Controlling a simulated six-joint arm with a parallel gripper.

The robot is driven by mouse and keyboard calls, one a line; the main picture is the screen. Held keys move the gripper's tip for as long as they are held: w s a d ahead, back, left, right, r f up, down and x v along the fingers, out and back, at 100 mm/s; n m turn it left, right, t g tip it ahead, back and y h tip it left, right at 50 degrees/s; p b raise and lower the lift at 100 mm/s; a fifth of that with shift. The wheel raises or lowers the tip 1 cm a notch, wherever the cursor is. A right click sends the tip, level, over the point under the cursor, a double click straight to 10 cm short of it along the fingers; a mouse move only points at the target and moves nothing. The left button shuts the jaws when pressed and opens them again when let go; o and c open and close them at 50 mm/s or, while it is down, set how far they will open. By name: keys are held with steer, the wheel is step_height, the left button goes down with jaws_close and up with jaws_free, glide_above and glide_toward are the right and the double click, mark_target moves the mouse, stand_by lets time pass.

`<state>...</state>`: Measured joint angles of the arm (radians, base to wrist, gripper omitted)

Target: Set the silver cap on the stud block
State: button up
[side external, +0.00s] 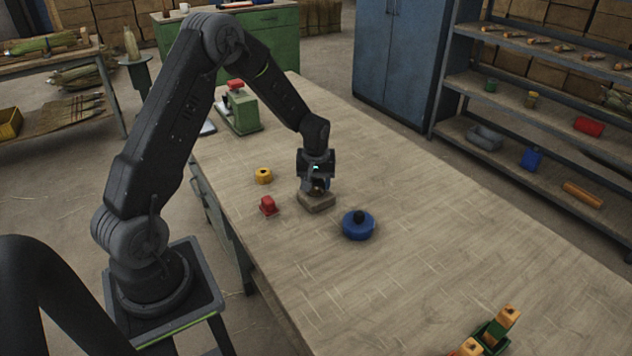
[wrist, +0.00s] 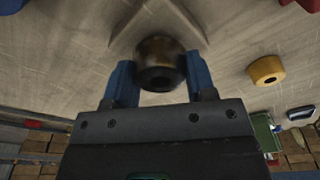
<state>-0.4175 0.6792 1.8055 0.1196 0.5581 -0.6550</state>
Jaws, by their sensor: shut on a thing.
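My gripper (side external: 318,186) points down over the middle of the table, right above a low grey-brown block (side external: 317,202), which I take as the stud block. In the wrist view the two blue fingers of my gripper (wrist: 160,75) are shut on a small round cap (wrist: 160,50), dark with a dull metallic sheen, likely the silver cap. The block's pale top (wrist: 190,22) shows behind the cap. Any stud is hidden by the cap and gripper. I cannot tell whether the cap touches the block or is held just above it.
A yellow ring-like piece (side external: 263,176) and a small red piece (side external: 268,205) lie left of the block. A blue round piece with a black knob (side external: 358,226) sits close at its right. A green machine (side external: 240,110) stands at the back.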

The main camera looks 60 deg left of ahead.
mark_target(316, 184)
steer(key=shift+f, duration=0.6)
steer(key=o, duration=0.6)
steer(key=shift+s+d+r, duration=0.1)
steer(key=shift+d+r, duration=0.1)
steer(key=shift+r, duration=1.6)
steer(key=shift+s+d+r, duration=0.15)
steer(key=shift+r, duration=1.7)
steer(key=shift+s+d+r, duration=0.1)
steer(key=shift+d+r, duration=0.1)
steer(key=shift+r, duration=1.6)
